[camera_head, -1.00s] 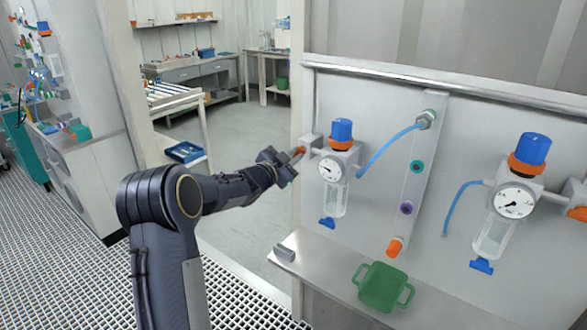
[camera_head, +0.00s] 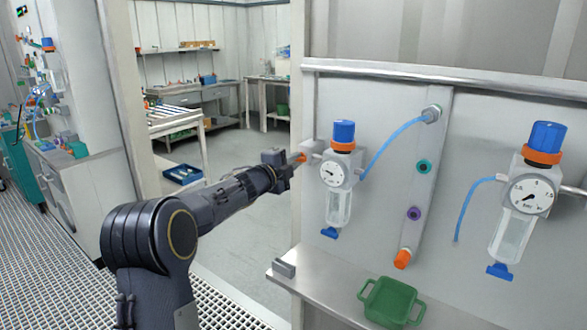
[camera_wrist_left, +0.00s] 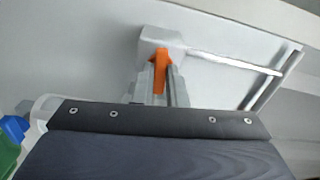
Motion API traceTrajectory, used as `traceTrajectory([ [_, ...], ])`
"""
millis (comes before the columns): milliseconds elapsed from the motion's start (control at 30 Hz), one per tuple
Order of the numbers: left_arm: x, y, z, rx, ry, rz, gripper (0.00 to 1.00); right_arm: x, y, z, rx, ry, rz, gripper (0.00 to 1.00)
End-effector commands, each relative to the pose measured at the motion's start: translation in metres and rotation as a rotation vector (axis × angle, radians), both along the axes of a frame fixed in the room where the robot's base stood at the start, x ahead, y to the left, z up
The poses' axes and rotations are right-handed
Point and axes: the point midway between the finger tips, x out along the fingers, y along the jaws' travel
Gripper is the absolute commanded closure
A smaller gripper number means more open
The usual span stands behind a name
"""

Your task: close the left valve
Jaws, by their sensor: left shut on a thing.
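The left valve's orange handle (camera_head: 300,158) sticks out at the left end of the left regulator unit (camera_head: 337,175), which has a blue and orange knob on top, a round gauge and a clear bowl. My left gripper (camera_head: 290,160) is at this handle, its fingers beside it. In the left wrist view the orange handle (camera_wrist_left: 160,72) lies between the two grey fingers (camera_wrist_left: 160,85), in front of a pale valve block (camera_wrist_left: 160,42). The gripper is shut on the handle. The handle's far end is partly hidden by the fingers. My right gripper is not in view.
A second regulator (camera_head: 527,195) hangs on the panel at right. A blue hose (camera_head: 392,140) runs from the left unit to a fitting on the upright strip. A green container (camera_head: 390,302) stands on the shelf below. Left of the panel is an open doorway.

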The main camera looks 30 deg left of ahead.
Motion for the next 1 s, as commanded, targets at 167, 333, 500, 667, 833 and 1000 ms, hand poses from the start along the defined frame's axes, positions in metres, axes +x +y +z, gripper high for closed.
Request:
traceTrajectory([
  [167, 0.0001, -0.0004, -0.0029, 0.083, -0.004, 0.0, 1.0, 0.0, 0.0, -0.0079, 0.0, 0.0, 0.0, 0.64],
  [333, 0.0001, -0.0003, -0.0024, 0.126, -0.007, 0.0, 1.0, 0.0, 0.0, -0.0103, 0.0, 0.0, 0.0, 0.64],
  [500, 0.0001, -0.0002, -0.002, 0.143, -0.008, 0.0, 1.0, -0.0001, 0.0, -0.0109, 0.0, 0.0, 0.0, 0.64],
  [667, 0.0001, -0.0001, -0.0018, 0.146, -0.007, 0.0, 1.0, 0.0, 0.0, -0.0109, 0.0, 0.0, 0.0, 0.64],
  [833, 0.0001, -0.0003, -0.0019, 0.146, -0.007, 0.0, 1.0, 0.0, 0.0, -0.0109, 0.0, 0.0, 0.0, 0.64],
  [1000, 0.0001, -0.0002, -0.0016, 0.145, -0.008, 0.0, 0.69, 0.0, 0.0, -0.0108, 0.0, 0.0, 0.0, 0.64],
])
